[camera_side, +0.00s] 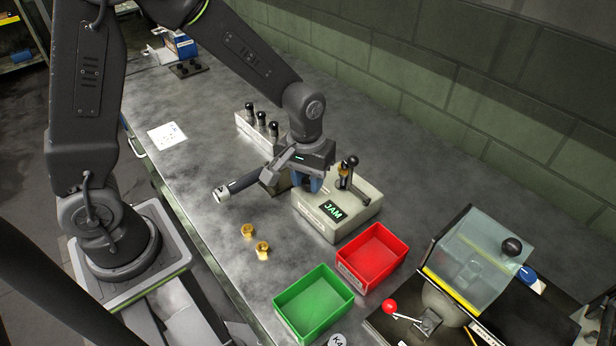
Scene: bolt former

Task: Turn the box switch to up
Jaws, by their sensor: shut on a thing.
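The pale box (335,222) with a dark display reading "JAM" in green stands on the grey bench. My gripper (309,186) is over the left back part of the box, with its blue fingertips low at the box top. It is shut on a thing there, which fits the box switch. The fingers and wrist hide the switch, so I cannot tell which way it points. Dark upright parts (346,172) with a yellowish piece stand on the back of the box, to the right of my fingers.
Two brass parts (255,240) lie left of the box. A red bin (372,258) and a green bin (314,302) stand in front. A machine with a clear guard (478,258) and a red-knobbed lever (390,306) is at right. A rack with black-topped pieces (262,125) stands behind.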

